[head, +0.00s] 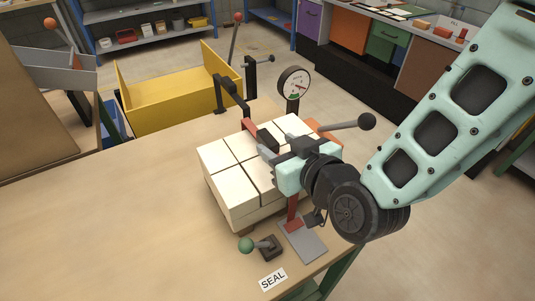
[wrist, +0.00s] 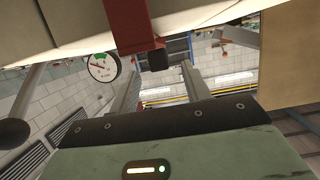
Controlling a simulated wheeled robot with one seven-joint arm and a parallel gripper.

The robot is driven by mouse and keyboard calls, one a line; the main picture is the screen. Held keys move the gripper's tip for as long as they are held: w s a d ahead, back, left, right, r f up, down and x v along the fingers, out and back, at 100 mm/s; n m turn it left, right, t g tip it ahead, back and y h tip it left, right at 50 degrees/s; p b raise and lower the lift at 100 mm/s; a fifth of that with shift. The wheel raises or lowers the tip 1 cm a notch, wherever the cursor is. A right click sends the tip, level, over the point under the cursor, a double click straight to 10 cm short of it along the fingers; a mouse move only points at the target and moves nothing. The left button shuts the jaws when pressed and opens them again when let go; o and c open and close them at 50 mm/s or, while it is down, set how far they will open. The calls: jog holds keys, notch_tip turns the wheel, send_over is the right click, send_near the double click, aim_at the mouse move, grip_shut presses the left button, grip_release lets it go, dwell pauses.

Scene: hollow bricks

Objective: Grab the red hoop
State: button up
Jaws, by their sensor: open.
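A red bar (head: 250,127) with a black block (head: 266,137) on its end reaches over the stack of pale bricks (head: 228,180) in the head view. I take it for part of the red hoop, though my gripper and wrist cover much of that area. In the wrist view a red band (wrist: 130,22) crosses the pale bricks (wrist: 85,28), with a black block (wrist: 158,59) at its near end. My gripper (head: 266,152) is open over the bricks, close to the red bar. In the wrist view its two grey fingers (wrist: 160,92) stand apart with nothing between them.
A red post (head: 292,210) stands on a grey plate (head: 304,244) at the table's front. A green-knobbed lever (head: 262,245) and a SEAL label (head: 273,279) are nearby. A dial gauge (head: 294,83) stands behind the bricks. The table's left part (head: 100,220) is clear.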

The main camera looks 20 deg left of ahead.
aim_at(272, 142)
jog(key=shift+p+x, duration=0.9)
jog(key=shift+x, duration=1.7)
grip_shut()
